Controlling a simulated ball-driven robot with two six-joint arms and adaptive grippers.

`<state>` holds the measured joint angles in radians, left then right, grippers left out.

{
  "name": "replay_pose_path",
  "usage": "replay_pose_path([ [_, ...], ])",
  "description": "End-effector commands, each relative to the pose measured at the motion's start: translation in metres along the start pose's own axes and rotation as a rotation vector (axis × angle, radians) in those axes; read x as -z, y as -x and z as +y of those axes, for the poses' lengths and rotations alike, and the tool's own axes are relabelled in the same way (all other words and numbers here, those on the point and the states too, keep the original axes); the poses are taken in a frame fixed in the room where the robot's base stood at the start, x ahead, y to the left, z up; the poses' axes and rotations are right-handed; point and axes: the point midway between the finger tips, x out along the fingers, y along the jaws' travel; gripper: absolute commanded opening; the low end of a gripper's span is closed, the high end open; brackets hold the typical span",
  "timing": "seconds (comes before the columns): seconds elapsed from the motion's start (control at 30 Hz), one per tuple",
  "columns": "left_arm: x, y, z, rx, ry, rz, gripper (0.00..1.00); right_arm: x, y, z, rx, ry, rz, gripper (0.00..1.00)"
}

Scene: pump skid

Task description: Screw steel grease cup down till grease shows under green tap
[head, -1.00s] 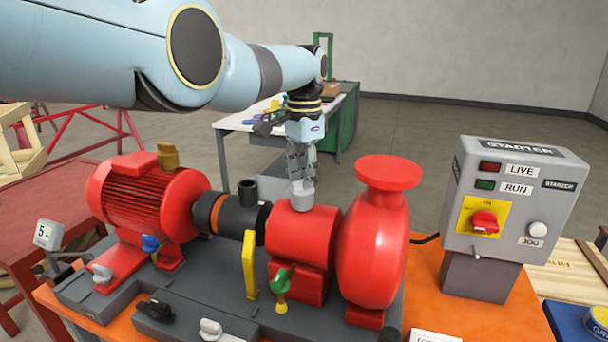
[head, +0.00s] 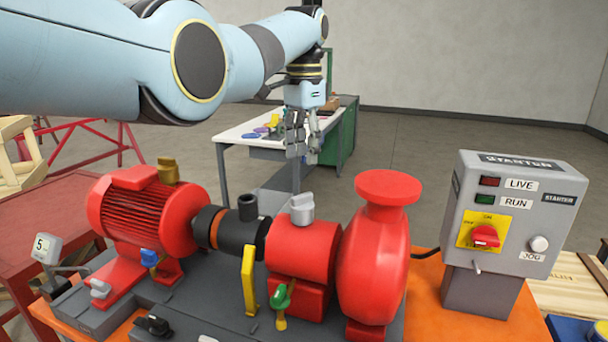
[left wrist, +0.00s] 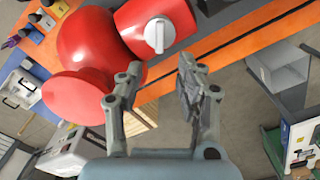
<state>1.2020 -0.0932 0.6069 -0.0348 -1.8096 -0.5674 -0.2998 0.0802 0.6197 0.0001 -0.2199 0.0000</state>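The steel grease cup (head: 302,208), grey with a raised bar across its cap, stands on top of the red bearing housing (head: 300,248). It also shows in the left wrist view (left wrist: 159,34), beyond the fingertips. My left gripper (head: 303,155) is above the cup and clear of it. In the left wrist view its two fingers (left wrist: 160,76) are apart with nothing between them. The green tap (head: 281,297) is on the front of the housing. A small yellow end (head: 281,323) shows below it; I cannot tell whether this is grease or the outlet. My right gripper is out of view.
The red pump casing (head: 375,255) with its raised flange stands right of the cup. A black coupling (head: 238,232), yellow handle (head: 249,280) and red motor (head: 150,212) lie left. The grey starter box (head: 510,215) is at the right. Space above the cup is free.

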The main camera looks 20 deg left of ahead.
Motion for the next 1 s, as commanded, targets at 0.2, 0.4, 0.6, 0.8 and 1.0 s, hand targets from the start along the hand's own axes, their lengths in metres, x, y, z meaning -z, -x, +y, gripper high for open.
replay_pose_path([
  [0.2, 0.0, 0.028, 0.0, 0.0, 0.0, 0.0, 0.37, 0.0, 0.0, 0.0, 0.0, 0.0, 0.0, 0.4],
  [0.4, 0.0, 0.031, 0.0, 0.0, 0.0, 0.0, 0.37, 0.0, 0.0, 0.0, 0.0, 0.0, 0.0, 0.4],
  [0.6, 0.0, 0.031, 0.0, 0.0, 0.0, 0.0, 0.37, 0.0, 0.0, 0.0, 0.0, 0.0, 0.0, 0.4],
  [0.8, 0.0, 0.031, 0.0, 0.0, 0.0, 0.0, 0.37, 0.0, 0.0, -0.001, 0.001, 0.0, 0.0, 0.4],
  [1.0, 0.0, 0.031, 0.0, 0.0, 0.0, 0.0, 0.37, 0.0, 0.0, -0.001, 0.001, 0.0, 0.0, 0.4],
])
